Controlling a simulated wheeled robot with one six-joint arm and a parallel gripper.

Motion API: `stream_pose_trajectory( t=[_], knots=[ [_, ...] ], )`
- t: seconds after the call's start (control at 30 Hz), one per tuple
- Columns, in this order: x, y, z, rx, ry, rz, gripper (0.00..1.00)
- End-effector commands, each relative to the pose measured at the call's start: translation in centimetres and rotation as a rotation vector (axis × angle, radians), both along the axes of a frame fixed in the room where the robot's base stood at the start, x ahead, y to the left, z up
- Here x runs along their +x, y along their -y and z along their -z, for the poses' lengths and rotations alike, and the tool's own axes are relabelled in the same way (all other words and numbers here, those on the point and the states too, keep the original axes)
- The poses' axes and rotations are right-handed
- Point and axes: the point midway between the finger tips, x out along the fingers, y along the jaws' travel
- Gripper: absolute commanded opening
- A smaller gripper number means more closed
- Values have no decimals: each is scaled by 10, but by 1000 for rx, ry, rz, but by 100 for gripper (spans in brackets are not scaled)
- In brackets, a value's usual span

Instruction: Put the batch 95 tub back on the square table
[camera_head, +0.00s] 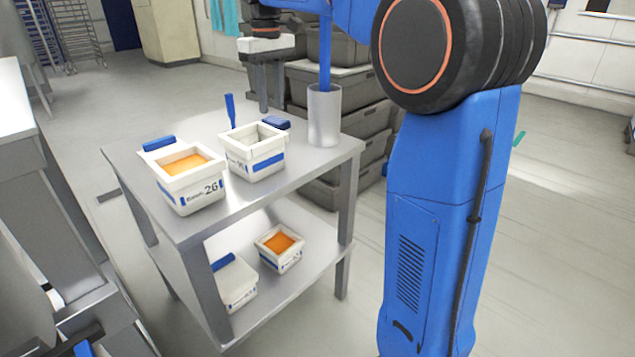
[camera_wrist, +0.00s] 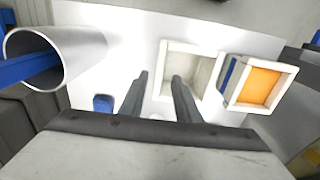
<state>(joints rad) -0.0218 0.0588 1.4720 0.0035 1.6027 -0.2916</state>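A white tub (camera_head: 257,152) with an empty pale inside and a blue stripe stands on the top of a grey metal two-tier table (camera_head: 305,162). Its batch label is too small to read surely. Left of it stands an orange-filled tub (camera_head: 188,178) marked 26. My gripper (camera_head: 270,108) is above the far side of the table top, behind the empty tub. In the wrist view its two fingers (camera_wrist: 159,78) are apart with nothing held, beside the empty tub (camera_wrist: 163,82). I cannot tell which tub is batch 95.
A silver cylinder (camera_head: 324,118) holding a blue tool stands at the table's right corner. A small blue object (camera_head: 276,123) lies behind the empty tub. Grey crates (camera_head: 330,84) stand behind.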

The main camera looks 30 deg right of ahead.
Motion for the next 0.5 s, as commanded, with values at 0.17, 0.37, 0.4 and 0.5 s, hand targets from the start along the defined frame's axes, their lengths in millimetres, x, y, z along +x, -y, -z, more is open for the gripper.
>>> stream_pose_trajectory(
  t=[0.17,0.37,0.4,0.5],
  knots=[
    [-23,1,2,1,25,18,30],
    [-82,4,17,4,89,66,30],
    [-95,5,22,5,101,76,30],
    [-126,6,35,8,136,102,30]
  ],
)
